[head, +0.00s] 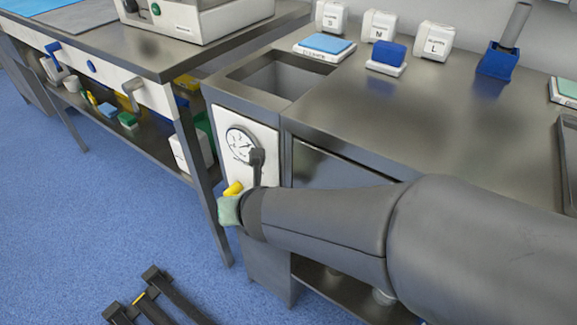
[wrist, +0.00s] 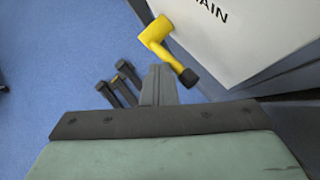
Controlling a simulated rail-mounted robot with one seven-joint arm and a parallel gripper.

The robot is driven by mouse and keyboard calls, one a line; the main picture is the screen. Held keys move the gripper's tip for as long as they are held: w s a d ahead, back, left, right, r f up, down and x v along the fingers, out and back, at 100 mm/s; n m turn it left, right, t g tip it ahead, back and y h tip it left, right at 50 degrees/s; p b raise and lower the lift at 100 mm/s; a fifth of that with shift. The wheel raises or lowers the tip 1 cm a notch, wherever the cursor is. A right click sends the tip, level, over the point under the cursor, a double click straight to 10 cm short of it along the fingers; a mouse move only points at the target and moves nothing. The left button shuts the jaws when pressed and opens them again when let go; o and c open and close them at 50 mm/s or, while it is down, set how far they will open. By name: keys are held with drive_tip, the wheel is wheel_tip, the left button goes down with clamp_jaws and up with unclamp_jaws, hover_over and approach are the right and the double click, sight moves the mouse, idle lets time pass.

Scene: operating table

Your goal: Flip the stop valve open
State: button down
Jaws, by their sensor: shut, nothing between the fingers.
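The stop valve's yellow handle (wrist: 166,50) is on the white panel (wrist: 235,40) with black lettering ending in "AIN". In the wrist view the handle slants down to the right and ends in a dark tip. In the head view only a bit of the yellow handle (head: 233,188) shows, below a round gauge (head: 241,146). My gripper (wrist: 158,72) is shut and empty, its fingers just left of the handle's lower part. I cannot tell whether they touch it. In the head view my arm hides most of the area and the fingertips do not show.
A steel counter (head: 380,110) with white jars and a blue block stands to the right of the panel. A steel table (head: 95,45) with a laden lower shelf stands to the left. Blue floor (head: 90,215) lies open in front; a dark frame (head: 160,295) rests on it.

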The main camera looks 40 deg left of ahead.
drive_tip(key=shift+a+f, duration=0.1)
drive_tip(key=shift+a, duration=0.2)
drive_tip(key=shift+s, duration=0.1)
drive_tip(key=s+d+r+p, duration=0.5)
drive_tip(key=d+r, duration=0.1)
drive_tip(key=d, duration=0.3)
drive_tip(key=shift+r, duration=0.1)
idle(0.5)
